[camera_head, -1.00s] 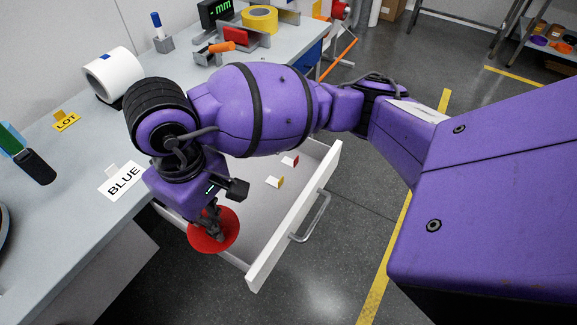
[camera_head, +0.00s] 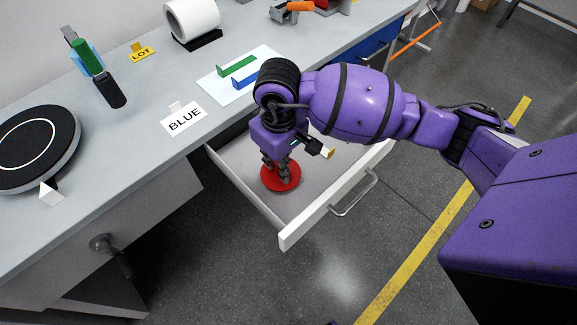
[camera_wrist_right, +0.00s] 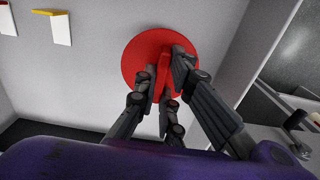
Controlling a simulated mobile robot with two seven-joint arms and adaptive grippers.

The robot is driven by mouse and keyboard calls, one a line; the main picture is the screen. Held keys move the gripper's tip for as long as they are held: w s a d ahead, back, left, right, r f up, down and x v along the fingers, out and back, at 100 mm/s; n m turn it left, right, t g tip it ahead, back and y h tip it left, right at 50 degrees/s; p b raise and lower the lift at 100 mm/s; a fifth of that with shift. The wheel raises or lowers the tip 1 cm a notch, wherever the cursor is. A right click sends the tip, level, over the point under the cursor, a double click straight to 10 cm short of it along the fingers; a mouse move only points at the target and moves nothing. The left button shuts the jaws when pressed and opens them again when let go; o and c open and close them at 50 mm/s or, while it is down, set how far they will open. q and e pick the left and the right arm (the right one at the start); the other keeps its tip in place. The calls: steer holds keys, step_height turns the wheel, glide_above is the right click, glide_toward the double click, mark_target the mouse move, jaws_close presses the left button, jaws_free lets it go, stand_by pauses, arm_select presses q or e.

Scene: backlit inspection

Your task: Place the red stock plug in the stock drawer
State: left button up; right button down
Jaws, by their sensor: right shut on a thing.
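The red stock plug (camera_head: 281,184) is a red disc with an upright red grip (camera_wrist_right: 163,68) in its middle. My right gripper (camera_head: 277,170) points down and is shut on that grip, with its fingers on both sides of it in the right wrist view. The plug is inside the open stock drawer (camera_head: 325,208), near its left end, lying about level. I cannot tell for certain whether it touches the drawer floor. The gripper hides part of the disc. My left gripper is not in view.
White tabs with red and yellow tops (camera_wrist_right: 57,28) stand in the drawer. The drawer's white front and handle (camera_head: 354,195) face the open floor. The bench above holds a BLUE sign (camera_head: 184,121), a LOT sign (camera_head: 142,54), a dark round turntable (camera_head: 36,143) and a white roll (camera_head: 192,18).

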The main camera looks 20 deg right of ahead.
steer(key=shift+f, duration=0.15)
steer(key=c, duration=1.8)
jaws_free()
steer(key=shift+c, duration=0.2)
step_height(320, 180, up, 12)
steer(key=shift+r, duration=0.25)
